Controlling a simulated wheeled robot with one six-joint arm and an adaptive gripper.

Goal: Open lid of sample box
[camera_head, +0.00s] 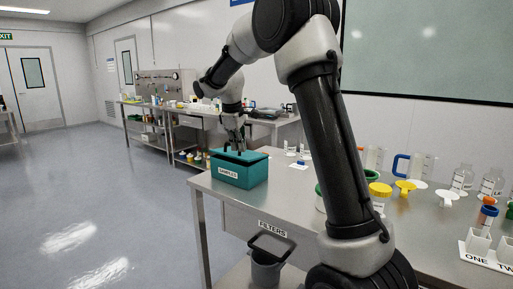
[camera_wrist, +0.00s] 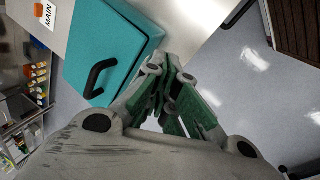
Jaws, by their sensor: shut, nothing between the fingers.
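The teal sample box (camera_head: 238,176), labelled SAMPLES, stands on the near corner of the steel bench. My gripper (camera_head: 236,146) is over the box top in the head view, pointing down. In the wrist view my gripper (camera_wrist: 173,80) has its green-padded fingers together and empty, beside the lid's edge, to the right of the handle. I cannot tell whether the fingers touch the lid.
The steel bench (camera_head: 222,192) carries jugs, bottles and a yellow-capped jar (camera_head: 380,190) to the right, partly behind my arm. A bin labelled FILTERS (camera_head: 268,262) is below the bench edge. Open floor (camera_head: 110,200) lies to the left.

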